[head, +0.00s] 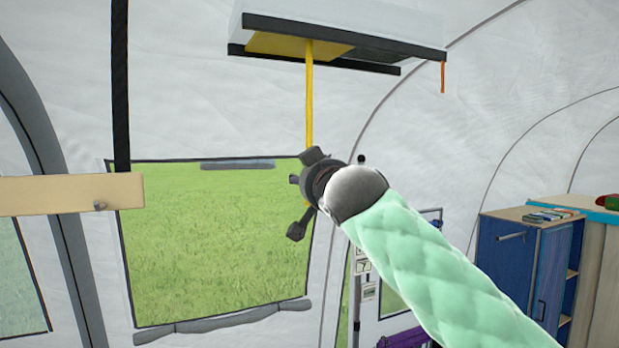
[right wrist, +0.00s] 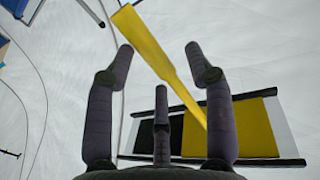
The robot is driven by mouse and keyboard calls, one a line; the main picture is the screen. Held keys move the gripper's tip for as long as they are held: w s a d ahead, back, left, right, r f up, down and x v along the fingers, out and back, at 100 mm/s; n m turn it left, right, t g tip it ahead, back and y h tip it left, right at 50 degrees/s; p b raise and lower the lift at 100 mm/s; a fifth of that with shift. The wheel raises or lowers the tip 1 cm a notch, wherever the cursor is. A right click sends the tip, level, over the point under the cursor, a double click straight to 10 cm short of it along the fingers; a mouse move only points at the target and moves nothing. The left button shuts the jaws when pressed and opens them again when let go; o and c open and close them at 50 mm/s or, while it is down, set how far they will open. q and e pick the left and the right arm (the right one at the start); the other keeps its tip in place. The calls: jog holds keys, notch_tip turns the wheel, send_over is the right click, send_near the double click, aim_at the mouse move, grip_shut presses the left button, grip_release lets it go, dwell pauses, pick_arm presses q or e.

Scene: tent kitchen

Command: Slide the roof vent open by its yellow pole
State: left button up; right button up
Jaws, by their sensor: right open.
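The yellow pole (head: 309,95) hangs from the yellow panel (head: 290,45) of the roof vent, which sits between two dark rails (head: 345,27). The panel covers the left part of the vent, with a dark area beside it. My right gripper (head: 303,194) is open at the pole's lower part, which its fingers partly hide. In the right wrist view the gripper (right wrist: 160,50) has its fingers spread, and the pole (right wrist: 150,40) runs slantwise across the gap between them. I cannot tell whether any finger touches it. My left gripper is not in view.
An orange strap (head: 443,77) hangs from the vent's right end. A pale board (head: 60,194) hangs by a black strap at the left. Behind is a window (head: 220,250). A blue cabinet (head: 510,262) stands at the right. The air left of the pole looks clear.

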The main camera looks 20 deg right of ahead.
jog(key=s+a, duration=0.1)
jog(key=s, duration=0.8)
jog(key=shift+s, duration=0.2)
